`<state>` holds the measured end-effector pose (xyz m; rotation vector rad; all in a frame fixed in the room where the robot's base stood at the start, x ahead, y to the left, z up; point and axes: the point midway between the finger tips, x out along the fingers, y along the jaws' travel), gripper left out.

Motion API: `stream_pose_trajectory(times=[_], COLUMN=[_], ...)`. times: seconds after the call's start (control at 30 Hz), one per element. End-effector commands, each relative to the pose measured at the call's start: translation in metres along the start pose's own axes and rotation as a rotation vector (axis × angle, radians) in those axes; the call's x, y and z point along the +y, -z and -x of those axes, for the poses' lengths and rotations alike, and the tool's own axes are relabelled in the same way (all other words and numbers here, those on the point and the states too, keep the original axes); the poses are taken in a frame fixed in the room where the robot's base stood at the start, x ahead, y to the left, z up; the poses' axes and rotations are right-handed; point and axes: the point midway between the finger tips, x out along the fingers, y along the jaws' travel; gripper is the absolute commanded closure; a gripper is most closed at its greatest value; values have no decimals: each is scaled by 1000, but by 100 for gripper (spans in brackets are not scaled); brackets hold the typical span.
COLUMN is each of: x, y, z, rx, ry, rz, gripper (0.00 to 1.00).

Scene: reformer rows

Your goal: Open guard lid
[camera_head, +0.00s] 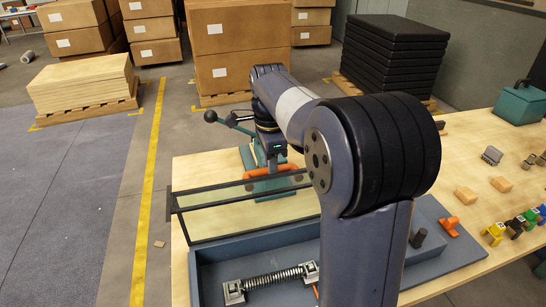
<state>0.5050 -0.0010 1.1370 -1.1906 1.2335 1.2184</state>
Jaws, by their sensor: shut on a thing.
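The guard lid (245,201) is a clear panel in a dark frame. It stands raised along the far side of a blue-grey box (262,244), whose top is uncovered at the left. An orange bar handle (257,175) shows at the lid's upper edge. My gripper (271,164) is at this handle, beyond the lid, and is shut on it; its fingertips are small and partly hidden. A spring (272,280) between two metal end blocks lies inside the box. My arm hides the lid's right end and the middle of the box.
A green device (250,157) with a black ball lever (210,116) stands behind the lid, close to my gripper. Wooden blocks (466,195), small coloured parts (495,232) and a green case (520,104) lie on the right. Bare tabletop (205,165) shows at the far left.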

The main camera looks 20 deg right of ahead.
Motion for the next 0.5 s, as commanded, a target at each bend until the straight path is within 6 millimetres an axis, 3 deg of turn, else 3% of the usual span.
stream_pose_trajectory(times=[0.4, 0.43, 0.5], x=[-8, -8, -8], y=[0, 0, 0], z=[-1, -1, -1], rx=[-1, -1, -1], ry=[8, 8, 8], rz=[0, 0, 0], gripper=[100, 80, 74])
